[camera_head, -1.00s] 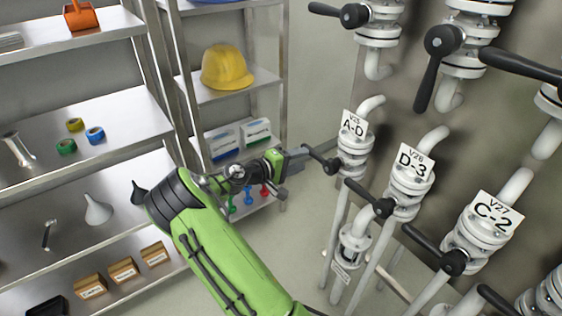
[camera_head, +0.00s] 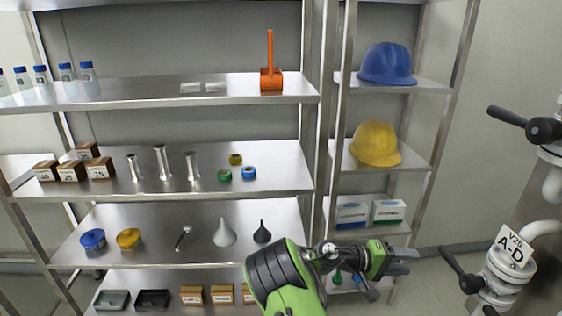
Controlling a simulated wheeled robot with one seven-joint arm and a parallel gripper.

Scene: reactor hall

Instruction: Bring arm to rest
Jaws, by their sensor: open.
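My green and black arm reaches up from the bottom of the head view. My gripper (camera_head: 402,261) is at its end and points right, in front of the lower part of the narrow shelf. It is open and I see nothing between its fingers. It is apart from the valve labelled V25 A-D (camera_head: 508,262), which stands to its right with a black lever handle (camera_head: 459,268).
A wide metal shelf (camera_head: 230,98) with bottles, boxes, funnels and tape rolls fills the left and middle. A narrow shelf holds a blue helmet (camera_head: 387,64), a yellow helmet (camera_head: 375,144) and white boxes (camera_head: 352,213). Another black valve handle (camera_head: 520,122) juts in at the right.

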